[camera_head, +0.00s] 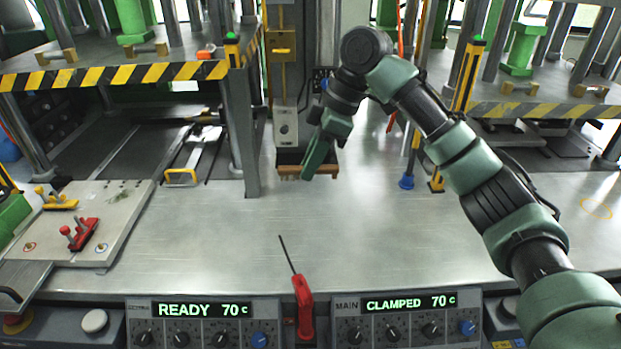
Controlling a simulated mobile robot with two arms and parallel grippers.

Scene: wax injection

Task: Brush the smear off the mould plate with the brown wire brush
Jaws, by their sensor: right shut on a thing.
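The mould plate (112,222) is a pale flat plate at the left of the bench, in front of the left press. A faint grey-green smear (119,194) shows near its far right part. My right gripper (316,158) is at the middle back of the bench, well to the right of the plate. It is shut on the brown wire brush (291,173), a low brown strip beside the fingers. The fingers hide part of the brush, and its bristles are too small to make out. My left gripper is not in view.
A red clamp (82,235) and a yellow clamp (56,200) sit on the plate's left side. A red-handled tool (304,300) stands at the front between two control panels. A press post (240,130) rises between plate and brush. The middle bench is clear.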

